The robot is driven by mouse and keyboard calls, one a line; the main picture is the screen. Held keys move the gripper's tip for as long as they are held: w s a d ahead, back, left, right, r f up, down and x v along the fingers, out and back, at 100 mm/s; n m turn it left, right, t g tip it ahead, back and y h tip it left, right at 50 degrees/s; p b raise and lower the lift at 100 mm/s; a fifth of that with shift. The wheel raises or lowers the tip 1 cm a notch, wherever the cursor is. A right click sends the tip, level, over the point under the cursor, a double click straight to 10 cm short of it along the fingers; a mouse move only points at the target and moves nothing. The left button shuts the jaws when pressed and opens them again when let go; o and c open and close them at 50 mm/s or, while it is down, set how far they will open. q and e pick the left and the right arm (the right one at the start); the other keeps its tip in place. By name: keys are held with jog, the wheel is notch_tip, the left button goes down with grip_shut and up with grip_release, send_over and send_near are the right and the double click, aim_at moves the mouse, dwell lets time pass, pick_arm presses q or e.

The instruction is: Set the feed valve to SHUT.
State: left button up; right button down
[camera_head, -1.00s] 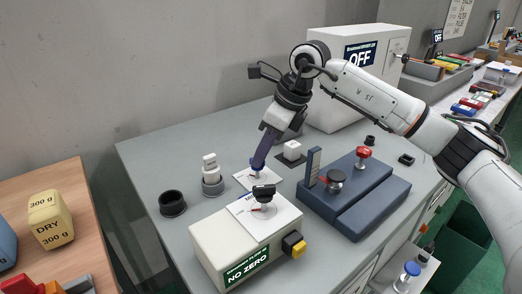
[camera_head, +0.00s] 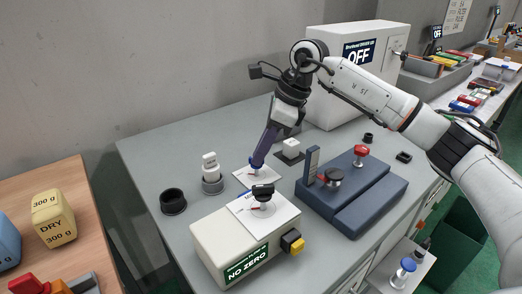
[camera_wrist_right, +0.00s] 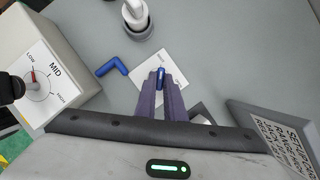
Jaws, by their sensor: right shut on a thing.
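The feed valve's blue handle (camera_wrist_right: 161,76) stands over a white card (camera_wrist_right: 152,92) on the grey bench. The card carries small dark lettering too unclear to read, so I cannot tell the setting. My right gripper (camera_head: 257,163) reaches down to the card, and its purple fingers (camera_wrist_right: 160,86) are shut on the blue handle, hiding part of it in the head view. A blue bent piece (camera_wrist_right: 112,66) lies beside the card in the wrist view; I cannot tell whether it belongs to the valve. My left gripper is not in view.
A cream box (camera_head: 225,245) with a black knob (camera_head: 263,192) and a NO ZERO display stands in front. A dark blue fixture (camera_head: 365,200) with red and black knobs is right. A white-topped grey cylinder (camera_head: 211,178) and a black ring (camera_head: 173,202) are left.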

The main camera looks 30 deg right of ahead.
jog(key=c, duration=1.8)
grip_release()
jog(key=shift+c, duration=0.2)
jog(key=v, duration=1)
jog(key=shift+r, duration=0.15)
